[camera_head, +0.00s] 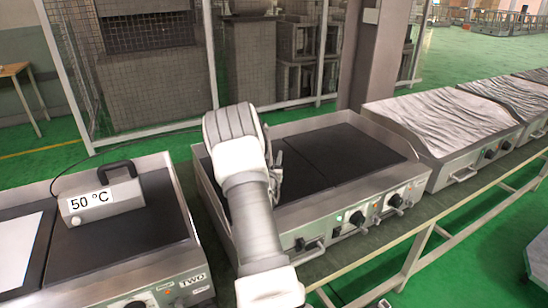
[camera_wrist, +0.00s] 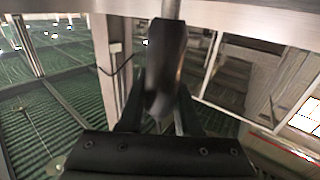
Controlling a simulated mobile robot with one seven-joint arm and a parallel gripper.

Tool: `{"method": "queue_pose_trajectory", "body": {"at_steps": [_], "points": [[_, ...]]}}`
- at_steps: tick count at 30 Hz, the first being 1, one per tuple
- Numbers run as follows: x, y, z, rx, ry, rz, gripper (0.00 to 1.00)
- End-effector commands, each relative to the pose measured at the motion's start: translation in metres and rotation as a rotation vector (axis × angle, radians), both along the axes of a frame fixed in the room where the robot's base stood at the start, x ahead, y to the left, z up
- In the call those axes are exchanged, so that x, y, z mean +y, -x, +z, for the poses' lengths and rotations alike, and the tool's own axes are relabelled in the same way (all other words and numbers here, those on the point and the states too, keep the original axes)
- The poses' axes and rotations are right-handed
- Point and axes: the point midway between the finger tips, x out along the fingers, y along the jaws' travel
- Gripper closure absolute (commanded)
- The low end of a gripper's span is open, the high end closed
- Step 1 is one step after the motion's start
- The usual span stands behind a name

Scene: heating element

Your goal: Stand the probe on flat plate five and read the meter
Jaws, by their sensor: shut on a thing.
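In the wrist view my gripper (camera_wrist: 160,105) is shut on the black handle of the probe (camera_wrist: 166,55). The probe's metal rod runs up out of the top edge, and its tip is out of view. In the head view my arm hides most of the gripper and probe. The meter (camera_head: 103,203), a grey box with a black handle, reads 50 °C and sits on the left griddle (camera_head: 140,240), labelled TWO. A thin black cable runs from it towards my arm. The middle griddle (camera_head: 352,148) has a bare, dark, flat top; I see no number five.
Griddles with wrinkled grey covers (camera_head: 435,118) stand to the right along the bench (camera_head: 405,245). A white sheet (camera_head: 18,248) lies at the left griddle's edge. A mesh fence (camera_head: 155,60) and a pillar (camera_head: 378,55) stand behind. Green floor is open at the right.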

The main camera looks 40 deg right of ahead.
Motion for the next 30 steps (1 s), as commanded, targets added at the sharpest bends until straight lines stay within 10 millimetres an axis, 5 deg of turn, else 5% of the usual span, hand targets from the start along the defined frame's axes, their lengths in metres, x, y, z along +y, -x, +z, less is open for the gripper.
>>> {"method": "queue_pose_trajectory", "body": {"at_steps": [8, 9, 14, 30], "points": [[0.000, 0.000, -0.003, -0.002, 0.001, 0.000, 1.00], [0.000, 0.000, -0.003, -0.001, 0.001, 0.000, 0.66], [0.000, 0.000, -0.002, 0.000, 0.000, 0.000, 0.38], [0.012, 0.009, 0.001, 0.001, -0.001, 0.001, 0.38]]}}
